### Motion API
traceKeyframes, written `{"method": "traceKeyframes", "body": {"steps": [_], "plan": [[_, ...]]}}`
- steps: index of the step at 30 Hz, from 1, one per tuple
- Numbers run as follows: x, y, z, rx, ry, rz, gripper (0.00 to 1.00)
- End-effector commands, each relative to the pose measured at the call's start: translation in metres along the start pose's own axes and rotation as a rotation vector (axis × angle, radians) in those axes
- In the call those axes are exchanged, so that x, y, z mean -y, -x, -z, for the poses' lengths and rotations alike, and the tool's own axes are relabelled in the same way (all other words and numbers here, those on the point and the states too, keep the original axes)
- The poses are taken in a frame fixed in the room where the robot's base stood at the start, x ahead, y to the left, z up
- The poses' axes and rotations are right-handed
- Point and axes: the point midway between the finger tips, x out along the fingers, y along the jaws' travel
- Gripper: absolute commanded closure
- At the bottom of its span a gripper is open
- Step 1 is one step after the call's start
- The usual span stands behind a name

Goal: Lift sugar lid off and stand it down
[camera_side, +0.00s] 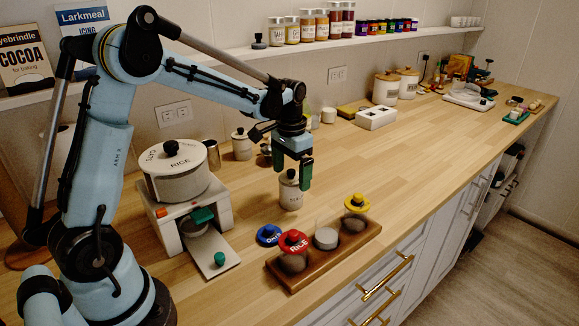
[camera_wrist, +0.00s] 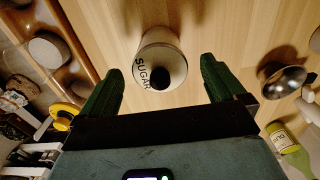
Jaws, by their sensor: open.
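The sugar canister (camera_side: 290,195) is a small white jar standing upright on the counter, with a pale lid and black knob (camera_side: 291,174) on top. In the wrist view the canister (camera_wrist: 168,46) shows its SUGAR lettering, and the black knob (camera_wrist: 160,77) lies between the fingers. My gripper (camera_side: 293,172) is open, its green fingers pointing down around the canister's top. In the wrist view my gripper (camera_wrist: 160,85) has one finger on each side of the knob, with gaps on both sides. The lid appears seated on the canister.
Counter right of the canister is clear.

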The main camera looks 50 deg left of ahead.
Motion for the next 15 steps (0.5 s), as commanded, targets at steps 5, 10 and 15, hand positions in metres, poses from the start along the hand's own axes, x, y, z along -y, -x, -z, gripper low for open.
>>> {"method": "traceKeyframes", "body": {"steps": [5, 10, 15], "plan": [[-0.0002, -0.0012, 0.0001, 0.0, 0.0, 0.0, 0.03], [-0.0002, -0.001, 0.0001, 0.0, 0.0, 0.0, 0.2], [-0.0003, -0.0009, 0.0, 0.0, 0.0, 0.0, 0.46]]}}
